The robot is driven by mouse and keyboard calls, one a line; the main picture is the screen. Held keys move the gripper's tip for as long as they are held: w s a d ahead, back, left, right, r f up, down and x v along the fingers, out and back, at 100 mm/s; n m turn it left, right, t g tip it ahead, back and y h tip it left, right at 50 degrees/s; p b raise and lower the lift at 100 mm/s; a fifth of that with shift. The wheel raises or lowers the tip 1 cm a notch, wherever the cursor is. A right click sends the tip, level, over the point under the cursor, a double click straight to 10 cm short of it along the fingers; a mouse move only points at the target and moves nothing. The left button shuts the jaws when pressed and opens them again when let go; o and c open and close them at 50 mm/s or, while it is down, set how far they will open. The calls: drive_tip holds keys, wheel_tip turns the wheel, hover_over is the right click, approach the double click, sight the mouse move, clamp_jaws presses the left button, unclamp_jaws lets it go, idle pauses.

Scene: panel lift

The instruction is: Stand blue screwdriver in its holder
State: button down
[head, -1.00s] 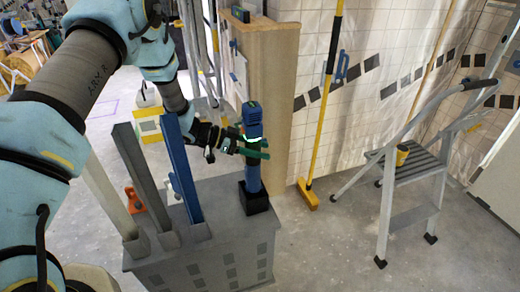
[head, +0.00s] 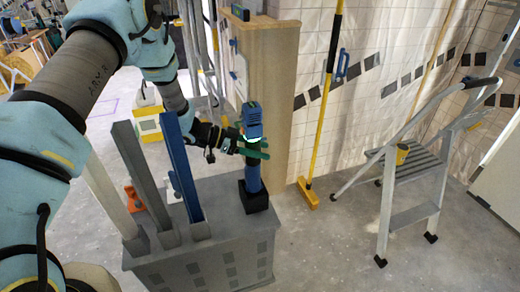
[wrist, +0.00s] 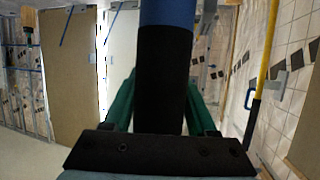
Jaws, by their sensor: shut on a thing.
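The blue screwdriver (head: 253,180), with a blue and black body, stands upright on the grey cabinet at the centre of the head view. Its lower end meets the small black holder (head: 255,203) at the cabinet's right end; how deep it sits is hidden. My gripper (head: 257,150) reaches in from the left, its green fingers shut around the screwdriver's upper part, just below the blue head. In the wrist view the black section of the screwdriver (wrist: 164,80) fills the space between the green fingers (wrist: 160,108). The holder is not visible there.
The grey cabinet (head: 205,265) also bears several upright slats, including a blue slat (head: 181,165), left of the holder. A wooden panel (head: 270,90) stands close behind. A yellow broom (head: 322,130) leans on the tiled wall, and a step ladder (head: 400,175) stands right on open floor.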

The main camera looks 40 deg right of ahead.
sight(250, 161)
drive_tip(key=shift+f+b, duration=1.4)
drive_tip(key=shift+f, duration=0.75)
idle(0.9)
unclamp_jaws()
drive_tip(key=shift+f, duration=0.1)
drive_tip(key=shift+w+a, duration=0.25)
drive_tip(key=shift+a, duration=0.05)
idle(0.8)
drive_tip(key=shift+w+a, duration=0.6)
drive_tip(key=shift+a, duration=0.25)
drive_tip(key=shift+w+a, duration=0.1)
drive_tip(key=w+a, duration=0.5)
drive_tip(key=a, duration=0.2)
drive_tip(key=shift+w+p, duration=0.15)
drive_tip(key=shift+p, duration=0.2)
idle(0.7)
drive_tip(key=shift+a, duration=0.15)
idle(0.3)
